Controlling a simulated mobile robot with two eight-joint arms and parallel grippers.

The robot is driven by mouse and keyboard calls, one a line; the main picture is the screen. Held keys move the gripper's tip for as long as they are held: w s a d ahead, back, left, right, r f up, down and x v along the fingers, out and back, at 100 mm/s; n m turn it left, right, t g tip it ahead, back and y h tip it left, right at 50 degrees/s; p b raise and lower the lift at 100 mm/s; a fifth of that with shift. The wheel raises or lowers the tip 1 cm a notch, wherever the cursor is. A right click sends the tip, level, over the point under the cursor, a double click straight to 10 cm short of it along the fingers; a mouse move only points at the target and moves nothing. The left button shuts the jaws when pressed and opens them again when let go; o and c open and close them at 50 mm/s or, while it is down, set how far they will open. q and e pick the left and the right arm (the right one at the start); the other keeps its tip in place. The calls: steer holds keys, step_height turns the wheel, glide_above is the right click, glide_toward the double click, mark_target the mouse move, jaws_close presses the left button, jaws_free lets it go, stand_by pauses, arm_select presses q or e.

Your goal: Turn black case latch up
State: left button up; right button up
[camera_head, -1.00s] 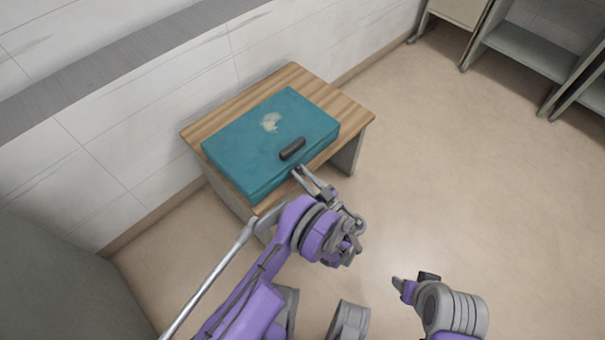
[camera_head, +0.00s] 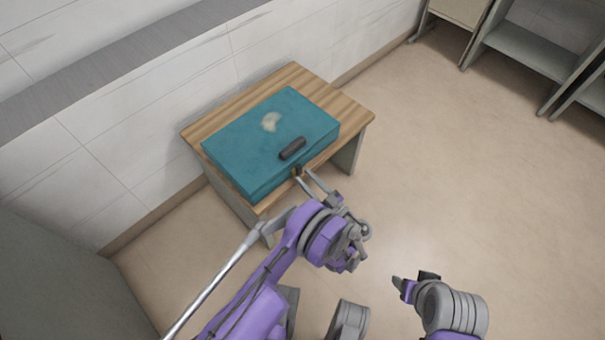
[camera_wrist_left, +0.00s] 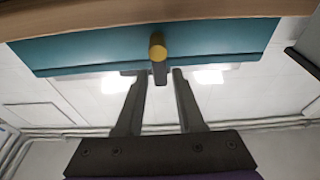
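A teal case (camera_head: 255,150) with a dark handle (camera_head: 292,149) lies shut on a small wooden table. A small latch (camera_head: 297,171) is on its front face. My left gripper (camera_head: 311,181) is in front of the latch. In the wrist view its fingers (camera_wrist_left: 158,78) are apart, with the tab's end between or just beyond the tips, and no contact is visible. My right gripper (camera_head: 412,283) is away from the case, its opening unclear.
The wooden table (camera_head: 345,106) stands against a white wall (camera_head: 160,95). Grey shelves (camera_head: 525,50) are at the upper right. The floor (camera_head: 460,170) to the right of the table is clear.

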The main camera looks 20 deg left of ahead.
arm_select(q)
steer(key=p+v, duration=0.1)
steer(key=v, duration=0.7)
steer(key=shift+d, duration=0.2)
